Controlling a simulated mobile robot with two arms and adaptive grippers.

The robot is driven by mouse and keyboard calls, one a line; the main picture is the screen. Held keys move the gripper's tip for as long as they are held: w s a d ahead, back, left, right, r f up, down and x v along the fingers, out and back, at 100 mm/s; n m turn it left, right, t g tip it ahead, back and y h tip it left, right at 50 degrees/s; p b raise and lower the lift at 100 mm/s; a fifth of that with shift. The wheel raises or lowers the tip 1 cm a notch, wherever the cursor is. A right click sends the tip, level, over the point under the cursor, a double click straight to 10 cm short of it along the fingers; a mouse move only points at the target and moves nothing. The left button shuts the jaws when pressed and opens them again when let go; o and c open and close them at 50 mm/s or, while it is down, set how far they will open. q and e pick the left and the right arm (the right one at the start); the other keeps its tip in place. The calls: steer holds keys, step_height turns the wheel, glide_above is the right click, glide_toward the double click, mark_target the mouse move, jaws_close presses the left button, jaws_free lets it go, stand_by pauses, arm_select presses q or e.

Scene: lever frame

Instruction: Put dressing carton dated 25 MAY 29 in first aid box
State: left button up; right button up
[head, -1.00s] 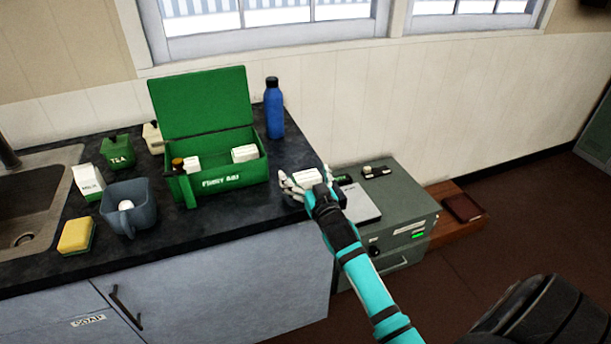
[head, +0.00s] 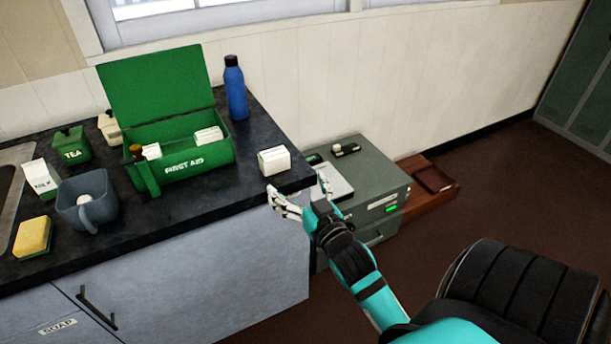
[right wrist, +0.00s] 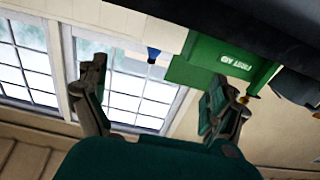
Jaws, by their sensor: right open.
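A small white carton (head: 274,160) stands on the dark counter near its right end in the head view; its date cannot be read. The green first aid box (head: 199,166) stands open to its left, lid raised at the back. White cartons (head: 208,136) lie inside at the right, with another (head: 151,151) at the left. My right gripper (head: 298,195) is open and empty, just in front of the counter edge, apart from the carton. In the right wrist view the open fingers (right wrist: 155,95) have nothing between them, and the box (right wrist: 200,63) appears upside down. My left gripper is not in view.
A grey mug (head: 88,205), yellow sponge (head: 33,237), milk carton (head: 40,179) and tea tin (head: 72,145) are at the left. A grey cabinet (head: 365,180) stands lower, right of the counter.

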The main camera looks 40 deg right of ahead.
steer(key=shift+v, duration=1.75)
steer(key=shift+f, duration=0.1)
